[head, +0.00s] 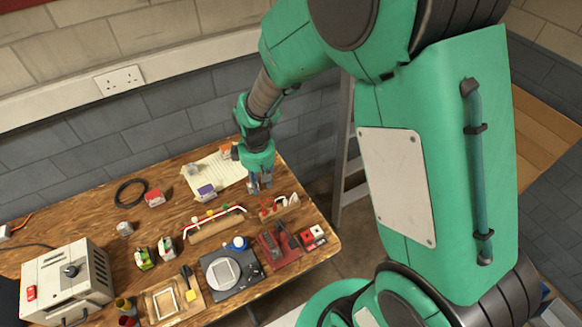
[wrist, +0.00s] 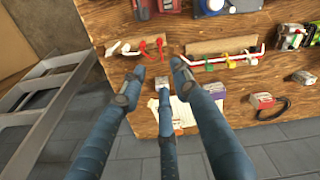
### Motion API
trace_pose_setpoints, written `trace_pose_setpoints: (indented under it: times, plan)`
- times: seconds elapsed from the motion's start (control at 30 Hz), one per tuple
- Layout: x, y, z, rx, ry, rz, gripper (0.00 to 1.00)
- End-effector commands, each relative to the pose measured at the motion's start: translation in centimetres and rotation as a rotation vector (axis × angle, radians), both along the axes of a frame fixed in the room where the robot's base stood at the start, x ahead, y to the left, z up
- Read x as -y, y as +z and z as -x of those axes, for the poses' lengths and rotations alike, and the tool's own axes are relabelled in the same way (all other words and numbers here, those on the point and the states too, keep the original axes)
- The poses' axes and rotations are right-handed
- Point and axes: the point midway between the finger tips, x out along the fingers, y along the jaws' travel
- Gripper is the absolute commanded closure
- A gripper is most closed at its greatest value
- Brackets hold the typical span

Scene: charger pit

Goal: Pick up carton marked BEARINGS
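Several small cartons lie on the wooden workbench (head: 95,215); their lettering is too small to read, so I cannot tell which is marked BEARINGS. A purple-and-white carton (head: 207,192) lies at the paper's edge, left of my gripper (head: 260,183). An orange-and-white carton (head: 227,151) is at the back, partly behind my arm. A red-and-white carton (head: 155,198) lies further left; a red carton also shows in the wrist view (wrist: 262,101). My gripper is open above the bench's back right part, its fingers (wrist: 155,80) spread. I see nothing held between them.
A rack with a red-and-white bar (head: 215,224) and a small holder with red-handled items (head: 279,206) stand before my gripper. A black cable coil (head: 131,192), scale (head: 225,275), red tool (head: 277,246) and grey machine (head: 67,283) occupy the bench. A ladder (head: 347,165) stands right.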

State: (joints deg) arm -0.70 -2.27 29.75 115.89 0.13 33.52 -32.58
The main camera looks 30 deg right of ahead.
Motion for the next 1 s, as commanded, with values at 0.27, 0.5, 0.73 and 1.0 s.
trace_pose_setpoints:
  times: [0.27,0.5,0.73,1.0]
  plan:
    - [0.2,10.2,2.5,0.106,-0.129,-0.014,0.69]
    - [0.3,17.8,6.4,0.196,-0.247,-0.039,0.69]
    - [0.5,23.6,11.1,0.280,-0.359,-0.071,0.69]
    - [0.6,28.4,17.3,0.372,-0.483,-0.119,0.69]
